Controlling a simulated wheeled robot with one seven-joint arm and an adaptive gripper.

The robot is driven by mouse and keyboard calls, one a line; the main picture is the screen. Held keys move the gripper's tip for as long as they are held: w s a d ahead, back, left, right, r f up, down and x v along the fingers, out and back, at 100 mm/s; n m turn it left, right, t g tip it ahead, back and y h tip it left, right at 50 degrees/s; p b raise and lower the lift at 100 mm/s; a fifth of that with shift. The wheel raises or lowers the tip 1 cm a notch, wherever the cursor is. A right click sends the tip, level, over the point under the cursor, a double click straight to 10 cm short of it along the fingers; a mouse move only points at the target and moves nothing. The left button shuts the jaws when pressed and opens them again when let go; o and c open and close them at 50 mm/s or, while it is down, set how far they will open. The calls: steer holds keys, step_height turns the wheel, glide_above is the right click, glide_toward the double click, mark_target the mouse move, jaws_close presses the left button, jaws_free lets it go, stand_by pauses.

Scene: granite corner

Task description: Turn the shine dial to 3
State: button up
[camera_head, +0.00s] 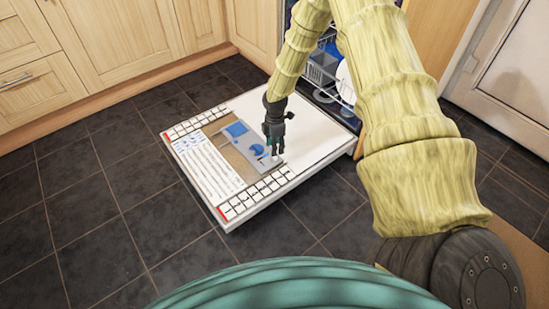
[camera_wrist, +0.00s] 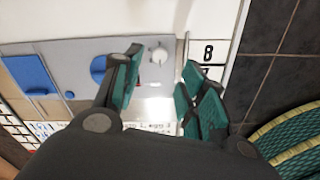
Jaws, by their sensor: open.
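A small white round dial (camera_wrist: 159,54) sits on the grey dispenser panel (camera_wrist: 75,50) of the lowered dishwasher door. In the wrist view it appears between the fingertips of my gripper (camera_wrist: 162,62), which is open and empty. I cannot tell whether either finger touches the dial. No setting on it is readable. In the head view my gripper (camera_head: 273,150) points down over the near right end of the panel (camera_head: 262,170). A blue round cap (camera_wrist: 98,68) lies left of the dial, partly hidden by the left finger.
A blue flap (camera_wrist: 28,75) is farther left on the panel; it also shows in the head view (camera_head: 236,129). A numbered strip (camera_head: 255,194) runs along the door (camera_head: 305,122) edge. The open dishwasher rack (camera_head: 321,72) stands behind. Dark floor tiles surround the door, with wooden cabinets (camera_head: 120,40) at left.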

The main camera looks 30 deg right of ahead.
mark_target(275, 158)
steer(key=shift+f+b, duration=1.1)
steer(key=shift+f, duration=2.05)
steer(key=shift+a, duration=0.1)
jaws_close()
